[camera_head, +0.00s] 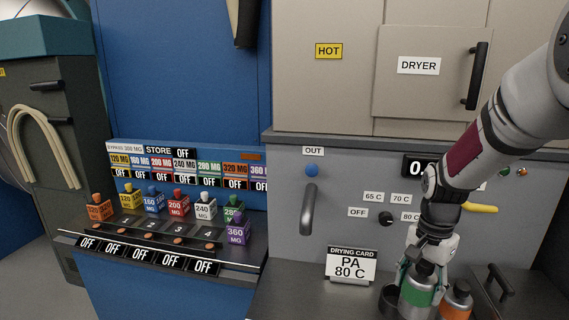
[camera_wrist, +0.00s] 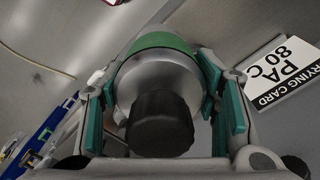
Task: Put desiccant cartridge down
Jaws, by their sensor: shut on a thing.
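A silver desiccant cartridge with a green band and black cap (camera_head: 417,294) is in my gripper (camera_head: 424,268), above or on the grey counter at the lower right of the head view. The wrist view shows its black cap (camera_wrist: 160,124) close up, with the green finger pads of my gripper (camera_wrist: 166,98) on both sides of its silver body. It looks roughly upright. Its bottom is cut off or hidden, so I cannot tell if it touches the counter. A similar cartridge with an orange band (camera_head: 456,301) stands just right of it.
A dark round cup (camera_head: 387,301) is just left of the held cartridge. A drying card reading PA 80 C (camera_head: 351,265) stands behind, to the left. The dryer front (camera_head: 350,185) with knobs and handles rises behind. The counter (camera_head: 305,295) is clear at left.

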